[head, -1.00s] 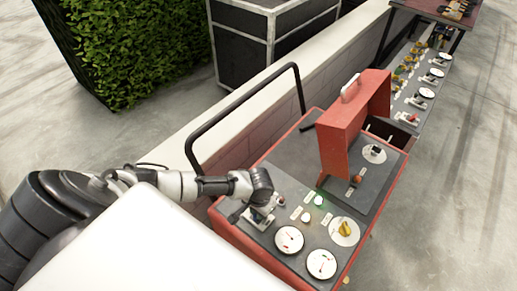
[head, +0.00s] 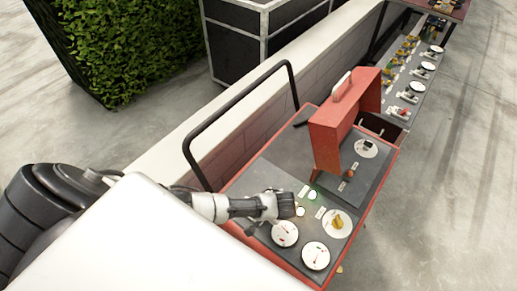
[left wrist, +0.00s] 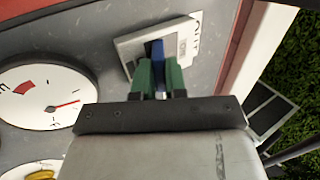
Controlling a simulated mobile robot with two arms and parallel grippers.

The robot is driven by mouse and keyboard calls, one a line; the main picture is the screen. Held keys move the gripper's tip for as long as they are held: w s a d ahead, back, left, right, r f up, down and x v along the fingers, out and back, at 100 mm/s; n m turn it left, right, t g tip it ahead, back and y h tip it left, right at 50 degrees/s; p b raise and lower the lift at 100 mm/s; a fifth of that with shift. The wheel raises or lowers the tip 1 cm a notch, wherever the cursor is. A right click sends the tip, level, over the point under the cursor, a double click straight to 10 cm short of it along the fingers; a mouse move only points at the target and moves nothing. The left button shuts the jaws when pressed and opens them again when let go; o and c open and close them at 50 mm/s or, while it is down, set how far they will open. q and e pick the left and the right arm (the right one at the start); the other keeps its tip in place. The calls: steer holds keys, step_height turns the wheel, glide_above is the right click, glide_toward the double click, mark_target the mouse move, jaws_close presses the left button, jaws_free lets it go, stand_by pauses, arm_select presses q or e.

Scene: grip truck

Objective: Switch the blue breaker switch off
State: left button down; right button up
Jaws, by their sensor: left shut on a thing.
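The blue breaker switch (left wrist: 157,52) stands on a pale plate (left wrist: 187,43) on the grey panel in the left wrist view. My left gripper (left wrist: 159,78) has its two green fingers shut on the switch, one on each side. In the head view, my left gripper (head: 287,205) is low over the panel of the red console (head: 258,243), and the wrist hides the switch. I cannot read the switch's on or off position clearly. My right gripper is out of view.
Two round gauges (head: 316,255) and a yellow knob (head: 338,222) on a white disc lie beside the gripper. A raised red cover (head: 331,138) stands behind. A black rail (head: 240,110) runs along the console's left side, near a low wall (head: 240,95).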

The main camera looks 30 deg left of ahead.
arm_select(q)
steer(key=c, duration=1.2)
jaws_free()
steer(key=shift+s, duration=0.1)
steer(key=shift+o, duration=0.2)
